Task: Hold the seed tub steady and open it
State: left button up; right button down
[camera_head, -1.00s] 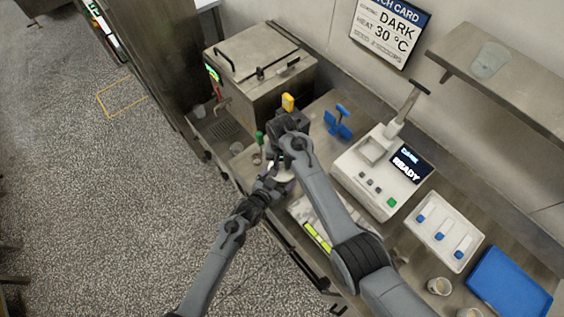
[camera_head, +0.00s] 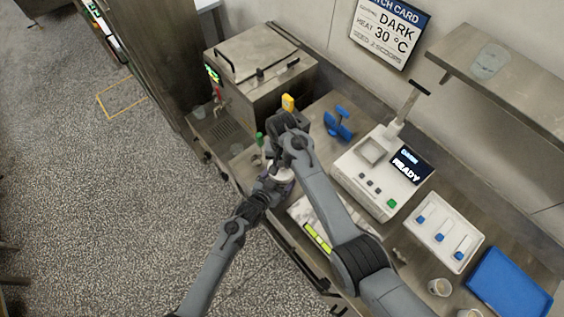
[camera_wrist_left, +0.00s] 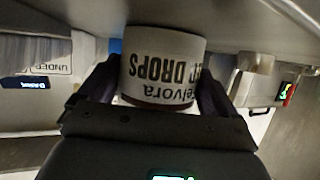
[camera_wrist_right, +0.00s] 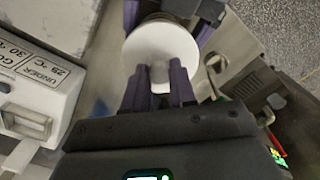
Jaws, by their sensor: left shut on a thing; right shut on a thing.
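The seed tub (camera_head: 281,173) is a small white round tub with dark "DROPS" lettering, upside down in the left wrist view (camera_wrist_left: 162,66). My left gripper (camera_head: 271,183) is shut on its sides, one dark finger on each side. The tub's white round lid (camera_wrist_right: 160,42) lies on top in the right wrist view. My right gripper (camera_wrist_right: 159,84) is above the lid and shut on its small grey knob (camera_wrist_right: 158,72). In the head view my right arm hides part of the tub, and any gap between lid and tub cannot be made out.
A steel machine (camera_head: 262,75) stands behind the grippers. A white scale unit (camera_head: 382,170) reading READY is to the right, with a blue stand (camera_head: 338,123) behind. A white tray (camera_head: 444,231) and blue tray (camera_head: 510,284) lie farther right. A green-topped item (camera_head: 259,139) stands close left.

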aim_at(282, 164)
jog(key=shift+r, duration=0.3)
jog(key=shift+r, duration=2.05)
pick_arm(q)
jog(key=o, duration=1.2)
